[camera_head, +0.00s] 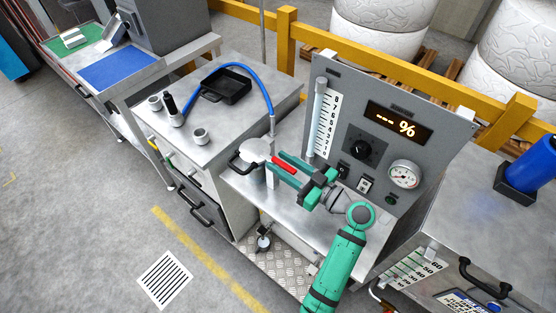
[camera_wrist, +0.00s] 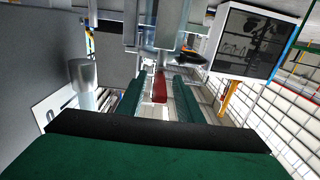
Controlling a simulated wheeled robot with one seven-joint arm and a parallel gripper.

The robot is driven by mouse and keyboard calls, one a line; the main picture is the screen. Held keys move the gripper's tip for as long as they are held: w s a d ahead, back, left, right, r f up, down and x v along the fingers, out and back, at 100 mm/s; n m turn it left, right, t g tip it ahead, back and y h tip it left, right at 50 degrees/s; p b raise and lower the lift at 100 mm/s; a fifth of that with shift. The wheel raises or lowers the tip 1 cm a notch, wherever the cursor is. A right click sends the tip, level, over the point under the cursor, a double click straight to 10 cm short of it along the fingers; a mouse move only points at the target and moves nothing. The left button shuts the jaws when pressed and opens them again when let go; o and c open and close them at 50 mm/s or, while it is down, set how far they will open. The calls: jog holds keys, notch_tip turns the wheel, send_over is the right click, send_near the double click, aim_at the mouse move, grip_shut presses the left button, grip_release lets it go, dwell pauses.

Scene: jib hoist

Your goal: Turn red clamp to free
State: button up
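The red clamp (camera_head: 283,167) is a narrow red lever beside a round metal vessel (camera_head: 256,149) on the steel bench. In the wrist view the red clamp (camera_wrist: 160,86) points toward me below a metal post (camera_wrist: 166,28). My gripper (camera_head: 286,168) reaches in from the right with its green fingers along the lever. In the wrist view my gripper (camera_wrist: 159,95) is open, with one finger on each side of the red lever and a visible gap on both sides. Where the lever joins its mount is not clear.
A grey panel (camera_head: 388,120) with a lit display, knob and gauge (camera_head: 404,174) stands behind my arm. A black tray (camera_head: 227,86) and several small metal cups sit on the left bench.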

jog(key=shift+x, duration=0.95)
grip_shut()
